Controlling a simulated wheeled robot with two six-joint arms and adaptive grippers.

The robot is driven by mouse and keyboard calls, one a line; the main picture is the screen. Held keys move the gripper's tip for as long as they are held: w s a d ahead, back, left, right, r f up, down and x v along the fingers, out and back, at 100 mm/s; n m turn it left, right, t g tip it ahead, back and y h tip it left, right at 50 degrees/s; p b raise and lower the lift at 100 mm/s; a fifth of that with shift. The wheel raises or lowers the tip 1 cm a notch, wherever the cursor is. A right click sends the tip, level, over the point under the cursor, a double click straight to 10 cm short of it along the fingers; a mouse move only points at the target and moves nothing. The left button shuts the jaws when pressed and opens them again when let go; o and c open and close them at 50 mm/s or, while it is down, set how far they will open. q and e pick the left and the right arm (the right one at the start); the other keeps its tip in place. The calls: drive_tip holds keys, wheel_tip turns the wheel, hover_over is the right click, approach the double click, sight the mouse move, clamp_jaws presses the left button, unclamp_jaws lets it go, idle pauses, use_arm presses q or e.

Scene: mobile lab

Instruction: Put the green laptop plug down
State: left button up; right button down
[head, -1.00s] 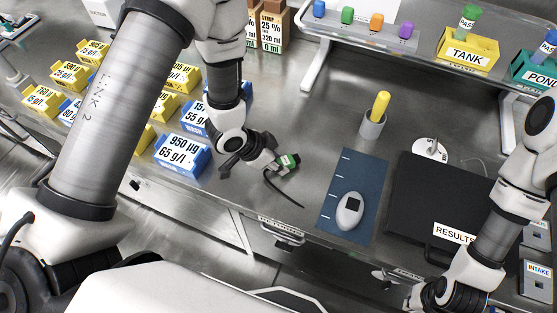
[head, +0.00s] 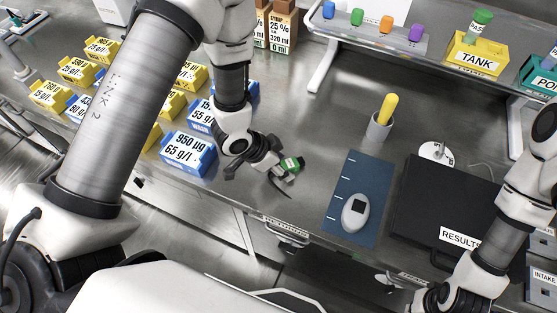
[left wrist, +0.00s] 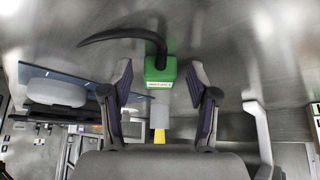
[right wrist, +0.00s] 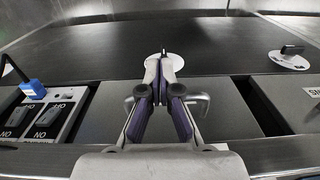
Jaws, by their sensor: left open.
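The green laptop plug (head: 292,164), with a white label and a black curved cable, is at the steel bench top, right of the blue boxes. In the left wrist view the plug (left wrist: 160,72) is between the fingertips, with a visible gap on both sides. My left gripper (left wrist: 160,78) is open around it; in the head view the left gripper (head: 275,163) partly hides the plug. I cannot tell for sure that the plug's underside touches the bench. My right gripper (right wrist: 162,66) looks shut and empty, its tips close together at the bench's front edge.
A blue mat (head: 339,211) with a white mouse-like device (head: 354,212) lies right of the plug. A closed black case (head: 427,205) lies further right. A grey cup (head: 379,127) with a yellow item stands behind. Blue boxes (head: 188,153) stand left. Bare bench surrounds the plug.

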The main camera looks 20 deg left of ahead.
use_arm(q)
drive_tip(key=v, duration=1.3)
drive_tip(key=shift+w, duration=0.2)
drive_tip(key=shift+r, duration=0.15)
